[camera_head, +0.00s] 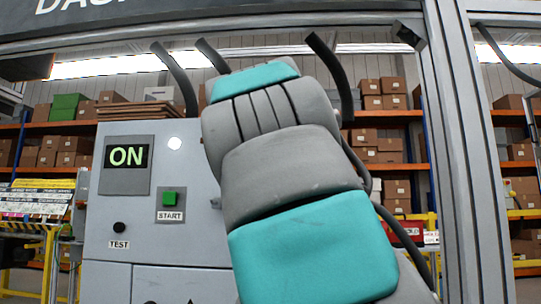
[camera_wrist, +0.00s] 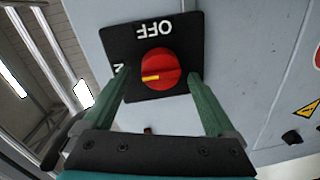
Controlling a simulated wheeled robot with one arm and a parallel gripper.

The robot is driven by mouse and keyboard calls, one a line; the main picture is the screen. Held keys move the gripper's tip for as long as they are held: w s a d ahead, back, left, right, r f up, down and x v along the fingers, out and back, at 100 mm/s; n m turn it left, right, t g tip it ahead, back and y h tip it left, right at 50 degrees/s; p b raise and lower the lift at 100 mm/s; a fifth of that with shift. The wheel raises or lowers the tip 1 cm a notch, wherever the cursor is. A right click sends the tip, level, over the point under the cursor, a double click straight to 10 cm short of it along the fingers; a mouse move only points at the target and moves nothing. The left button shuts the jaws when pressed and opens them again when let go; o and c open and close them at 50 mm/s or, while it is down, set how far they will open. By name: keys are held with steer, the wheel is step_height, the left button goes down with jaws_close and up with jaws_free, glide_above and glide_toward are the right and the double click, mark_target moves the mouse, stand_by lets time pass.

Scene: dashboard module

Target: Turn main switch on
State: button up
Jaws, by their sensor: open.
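The main switch is a red round knob (camera_wrist: 160,68) on a black square plate (camera_wrist: 118,40) in the wrist view. The plate reads OFF, upside down, and part of an ON label shows at its left edge. The knob's yellow mark points left, toward the ON label. My gripper (camera_wrist: 159,84) is open, its two green fingers on either side of the knob. Whether they touch it I cannot tell. In the head view a display (camera_head: 126,157) reads ON in green. The switch is not visible there; my arm blocks part of the panel.
The grey panel (camera_head: 108,220) also carries a green START button (camera_head: 169,198) and a black TEST knob (camera_head: 119,228). A metal frame post (camera_head: 462,170) stands to the right of my arm. Shelves with boxes (camera_head: 390,190) are behind.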

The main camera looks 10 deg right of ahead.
steer(key=v, duration=0.7)
stand_by(0.4)
steer(key=shift+f, duration=0.1)
